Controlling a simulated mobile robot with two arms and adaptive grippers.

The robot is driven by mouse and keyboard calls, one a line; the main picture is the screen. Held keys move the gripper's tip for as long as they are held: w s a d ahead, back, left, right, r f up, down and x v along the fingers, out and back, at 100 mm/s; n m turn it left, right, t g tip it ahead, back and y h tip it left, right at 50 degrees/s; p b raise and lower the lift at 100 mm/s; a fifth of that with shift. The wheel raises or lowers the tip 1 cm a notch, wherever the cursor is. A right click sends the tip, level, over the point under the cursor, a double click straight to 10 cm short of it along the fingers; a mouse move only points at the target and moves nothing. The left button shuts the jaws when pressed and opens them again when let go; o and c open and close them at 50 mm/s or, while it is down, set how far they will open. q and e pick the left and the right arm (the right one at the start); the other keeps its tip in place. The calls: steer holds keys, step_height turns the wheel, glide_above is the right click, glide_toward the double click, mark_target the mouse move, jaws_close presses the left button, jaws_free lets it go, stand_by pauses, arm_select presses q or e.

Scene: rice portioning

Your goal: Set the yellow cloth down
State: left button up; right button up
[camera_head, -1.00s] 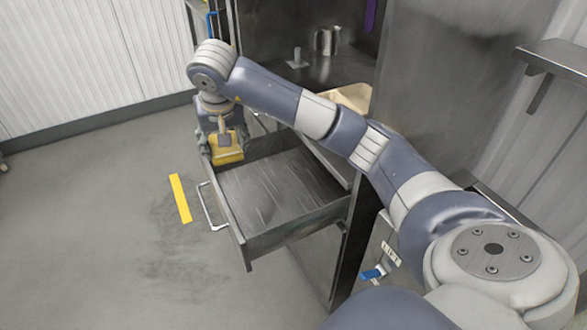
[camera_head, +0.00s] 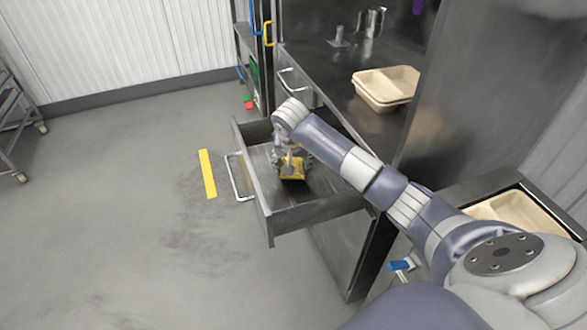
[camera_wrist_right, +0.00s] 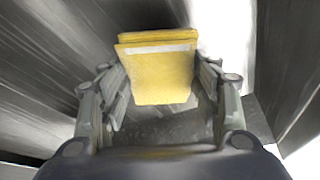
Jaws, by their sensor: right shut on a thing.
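The folded yellow cloth (camera_head: 292,173) is in the open drawer's space in the head view, held by my right gripper (camera_head: 289,160). In the right wrist view the cloth (camera_wrist_right: 160,75) sits between the two fingers of my right gripper (camera_wrist_right: 165,95), which is shut on it. I cannot tell whether the cloth touches the drawer floor. The metal drawer (camera_head: 325,213) is pulled out and otherwise looks empty. My left gripper is not in view.
The drawer handle (camera_head: 238,178) faces the floor area with a yellow floor strip (camera_head: 207,173). Beige trays (camera_head: 386,86) stand on the steel counter above. A wheeled rack (camera_head: 14,110) stands at the far left. The floor at left is clear.

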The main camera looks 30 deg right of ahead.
steer(key=shift+f, duration=1.6)
steer(key=shift+f, duration=0.2)
steer(key=o, duration=0.8)
steer(key=shift+s+a, duration=0.1)
steer(key=shift+o, duration=0.8)
steer(key=shift+f, duration=0.1)
steer(key=shift+r, duration=0.65)
steer(key=v, duration=1.1)
steer(key=shift+r, duration=0.3)
